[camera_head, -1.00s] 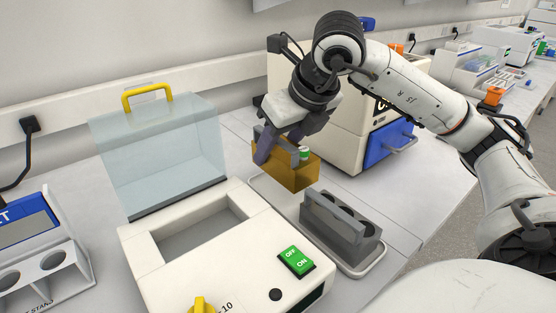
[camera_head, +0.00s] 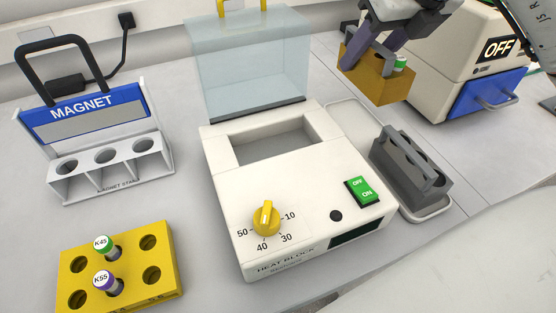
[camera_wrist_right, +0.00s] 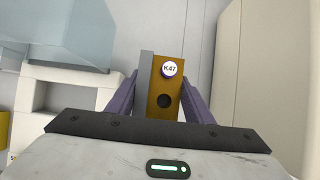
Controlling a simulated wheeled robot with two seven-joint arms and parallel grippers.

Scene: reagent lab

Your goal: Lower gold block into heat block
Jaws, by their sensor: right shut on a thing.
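The gold block (camera_head: 376,80) hangs in my right gripper (camera_head: 384,48) at the upper right of the head view, above the bench. The gripper is shut on it. In the wrist view the gold block (camera_wrist_right: 155,115) sits between the purple fingers, with a tube marked K47 (camera_wrist_right: 170,69) and an empty hole. The white heat block (camera_head: 300,190) stands at the middle of the head view, its clear lid (camera_head: 248,65) raised and its recess (camera_head: 268,146) empty. My left gripper is not in view.
A grey block with a handle (camera_head: 412,165) stands on a tray right of the heat block. A magnet stand (camera_head: 112,172) and a yellow rack (camera_head: 125,290) with tubes K45 and K55 are at left. A machine marked OFF (camera_head: 450,70) is at upper right.

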